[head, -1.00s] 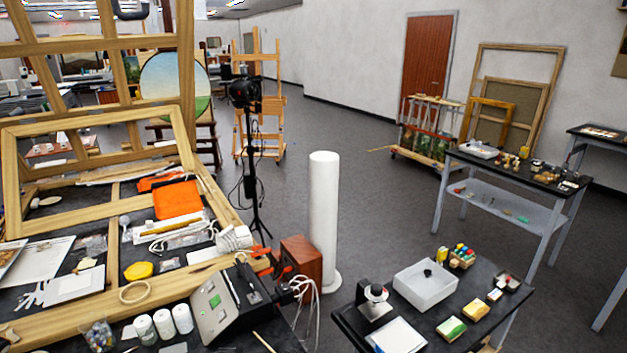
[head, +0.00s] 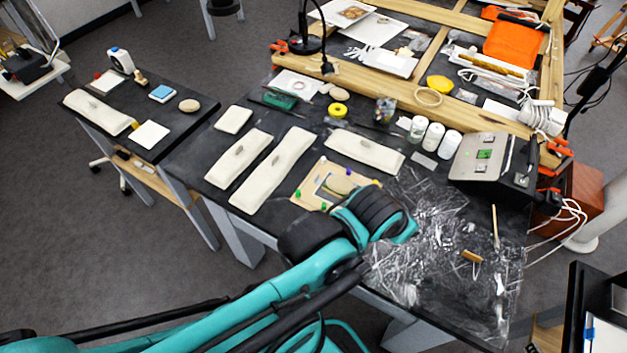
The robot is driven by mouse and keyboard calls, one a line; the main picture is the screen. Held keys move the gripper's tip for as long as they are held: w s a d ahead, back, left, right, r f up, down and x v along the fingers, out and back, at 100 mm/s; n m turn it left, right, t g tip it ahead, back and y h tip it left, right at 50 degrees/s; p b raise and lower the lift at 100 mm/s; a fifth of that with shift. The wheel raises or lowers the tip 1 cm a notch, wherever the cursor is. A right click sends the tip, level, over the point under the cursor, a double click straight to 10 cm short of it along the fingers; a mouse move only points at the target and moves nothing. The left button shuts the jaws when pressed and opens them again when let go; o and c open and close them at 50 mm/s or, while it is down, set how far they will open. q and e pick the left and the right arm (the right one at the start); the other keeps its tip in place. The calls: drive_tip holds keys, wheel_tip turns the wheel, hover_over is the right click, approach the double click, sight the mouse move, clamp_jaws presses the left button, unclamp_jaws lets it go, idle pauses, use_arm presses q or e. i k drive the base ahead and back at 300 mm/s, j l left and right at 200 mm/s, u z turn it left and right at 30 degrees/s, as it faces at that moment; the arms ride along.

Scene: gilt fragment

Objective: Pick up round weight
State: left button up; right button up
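A flat round beige piece (head: 341,184) lies on a light wooden board (head: 309,191) with coloured knobs, on the black worktable. Another round beige disc (head: 189,105) lies on the smaller left table. I cannot tell for sure which is the round weight. My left arm, teal and black, reaches in from the lower left. Its end with the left gripper (head: 368,213) is over the near edge of the worktable, just below the piece on the board in the picture. The fingertips are hidden, so the grip cannot be read. My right gripper is not in view.
Long pale padded bars (head: 270,168) lie left of the board. White jars (head: 432,137) and a grey control box (head: 487,158) stand to the right. Crumpled clear film (head: 440,250) covers the near right. A lamp (head: 305,38) stands behind.

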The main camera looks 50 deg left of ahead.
sight(341, 184)
drive_tip(key=u, duration=1.6)
